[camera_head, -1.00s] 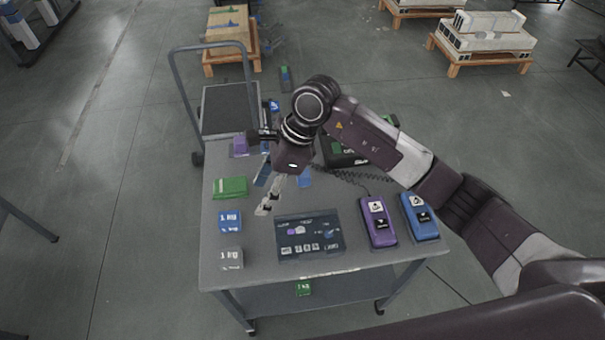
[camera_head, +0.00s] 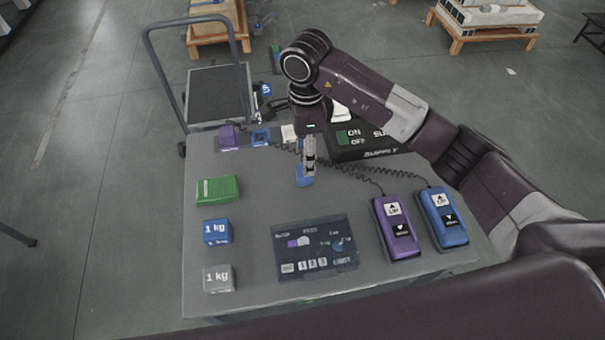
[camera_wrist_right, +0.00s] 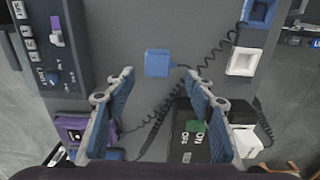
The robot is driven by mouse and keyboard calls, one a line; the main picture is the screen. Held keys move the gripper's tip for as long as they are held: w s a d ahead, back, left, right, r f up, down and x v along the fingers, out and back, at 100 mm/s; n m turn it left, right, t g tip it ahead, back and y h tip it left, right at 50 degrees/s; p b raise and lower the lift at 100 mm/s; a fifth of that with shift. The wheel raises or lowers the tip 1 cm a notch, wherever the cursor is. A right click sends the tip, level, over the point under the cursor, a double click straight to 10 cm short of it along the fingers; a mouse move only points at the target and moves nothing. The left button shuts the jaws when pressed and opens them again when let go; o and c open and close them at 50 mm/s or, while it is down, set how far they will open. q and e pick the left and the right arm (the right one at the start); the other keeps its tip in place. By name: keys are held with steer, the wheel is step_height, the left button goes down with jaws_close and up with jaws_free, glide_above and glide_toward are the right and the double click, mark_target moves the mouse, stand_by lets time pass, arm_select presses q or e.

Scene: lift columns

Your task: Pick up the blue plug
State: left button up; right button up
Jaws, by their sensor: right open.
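The blue plug (camera_head: 305,179) lies on the grey cart top behind the control panel, partly hidden by my right gripper (camera_head: 309,158). In the right wrist view the blue plug (camera_wrist_right: 157,62) is a small blue block, with a dark cord at its right side. It appears between the two open fingertips of my right gripper (camera_wrist_right: 160,76) and a little beyond them. The fingers seem not to touch it; the exact height gap is hard to tell. My left gripper is not in view.
A control panel (camera_head: 314,246), purple handset (camera_head: 397,228) and blue handset (camera_head: 443,217) lie nearby. Purple (camera_head: 229,137), blue (camera_head: 261,138) and white (camera_head: 289,134) sockets line the far edge. A black ON/OFF box (camera_head: 365,146) stands behind right. Coiled cords cross beside the plug.

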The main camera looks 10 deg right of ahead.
steer(key=shift+w+f, duration=0.1)
steer(key=shift+f, duration=0.35)
steer(key=shift+f+p, duration=0.35)
steer(key=shift+s+f+p, duration=0.4)
steer(key=shift+f, duration=0.3)
steer(key=f+p, duration=0.1)
steer(key=f, duration=0.2)
steer(key=shift+a+f+p, duration=0.2)
steer(key=shift+f+p, duration=0.15)
steer(key=shift+w+f, duration=0.1)
steer(key=shift+f, duration=0.45)
steer(key=c, duration=1.2)
steer(key=shift+o, duration=0.2)
steer(key=shift+r, duration=0.1)
